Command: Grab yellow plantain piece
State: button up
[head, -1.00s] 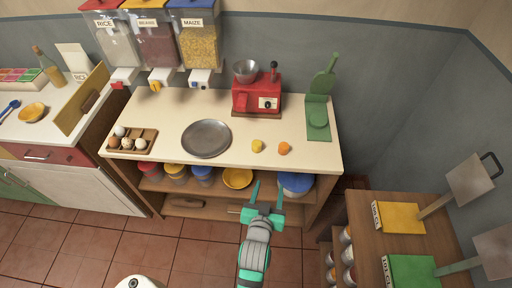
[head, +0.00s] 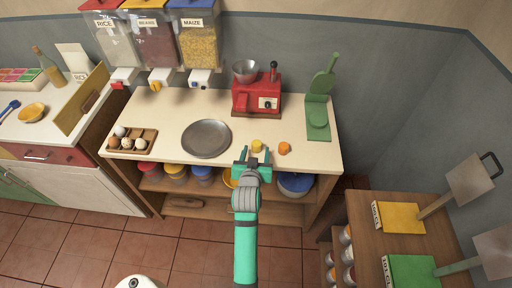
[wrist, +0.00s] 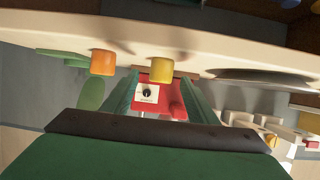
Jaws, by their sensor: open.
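The yellow plantain piece (head: 257,146) lies on the cream counter near its front edge. It also shows in the wrist view (wrist: 147,69), between and beyond my fingers. My gripper (head: 255,154) is open and empty at the counter's front edge, its fingers pointing at the yellow piece. I cannot tell whether a finger touches it. An orange piece (head: 284,148) lies just right of the yellow one, and shows in the wrist view (wrist: 103,63) as well.
A grey round plate (head: 206,139) lies to the left on the counter (head: 175,118). A red machine (head: 257,97) with a metal bowl stands behind the pieces. A green press-like tool (head: 318,118) lies at the right. An egg tray (head: 146,134) sits at the far left.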

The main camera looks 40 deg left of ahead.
aim_at(256, 147)
jog(key=x, duration=0.5)
jog(key=shift+a+r, duration=0.15)
jog(key=shift+a, duration=0.05)
jog(key=c, duration=1.1)
